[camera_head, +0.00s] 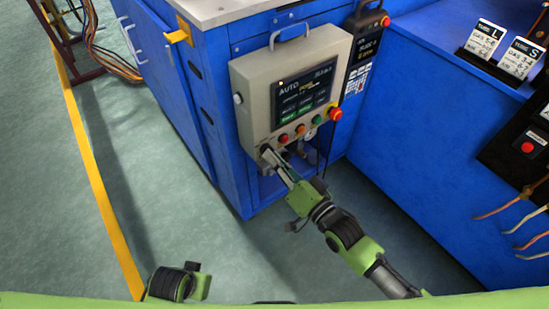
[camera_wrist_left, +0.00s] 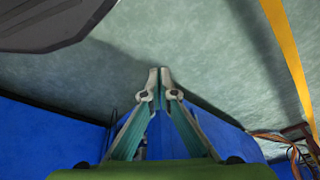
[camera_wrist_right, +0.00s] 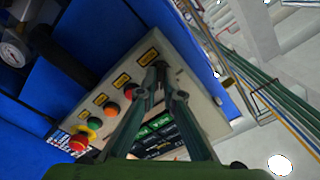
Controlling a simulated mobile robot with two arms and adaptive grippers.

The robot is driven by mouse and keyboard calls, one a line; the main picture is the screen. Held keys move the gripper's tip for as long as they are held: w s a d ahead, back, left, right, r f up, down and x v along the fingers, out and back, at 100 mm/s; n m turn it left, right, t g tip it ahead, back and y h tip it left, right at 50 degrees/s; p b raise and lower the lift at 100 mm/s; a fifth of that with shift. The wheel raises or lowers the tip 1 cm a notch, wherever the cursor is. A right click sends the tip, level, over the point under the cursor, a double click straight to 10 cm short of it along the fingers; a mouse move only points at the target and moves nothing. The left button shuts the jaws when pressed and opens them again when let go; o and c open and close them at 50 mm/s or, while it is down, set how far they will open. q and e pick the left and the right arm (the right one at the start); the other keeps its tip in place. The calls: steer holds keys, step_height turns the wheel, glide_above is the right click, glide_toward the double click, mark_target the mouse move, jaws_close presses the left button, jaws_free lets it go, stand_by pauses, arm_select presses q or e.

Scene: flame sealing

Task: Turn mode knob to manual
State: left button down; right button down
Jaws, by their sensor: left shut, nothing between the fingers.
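The grey control panel (camera_head: 241,84) hangs on the front of the blue machine, and its screen (camera_head: 303,95) reads AUTO. The mode knob (camera_wrist_right: 160,66) is a small dark knob at the panel's lower left corner, under a yellow label; my fingers mostly hide it. My right gripper (camera_head: 269,154) reaches up to that corner, with its fingertips closed on both sides of the knob in the right wrist view. My left gripper (camera_wrist_left: 159,72) is shut and empty, pointing over the floor. In the head view only part of the left arm shows, at the bottom left.
Green, orange and red buttons (camera_head: 284,138) line the panel's lower edge, with a red emergency stop (camera_head: 336,114) at their right end. A pressure gauge (camera_head: 310,134) sits just below. A blue bench (camera_head: 420,100) stands to the right. The green floor (camera_head: 150,180) on the left is clear.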

arm_select(q)
steer(key=s+a+f+g+p, duration=0.1)
steer(key=s+f+p, duration=0.3)
steer(key=s+f, duration=0.4)
steer(key=shift+f+p, duration=0.3)
steer(key=shift+f, duration=2.5)
arm_select(e)
steer(key=shift+n, duration=4.5)
steer(key=c, duration=2.2)
jaws_free()
steer(key=shift+d, duration=0.1)
arm_select(q)
steer(key=shift+w, duration=0.1)
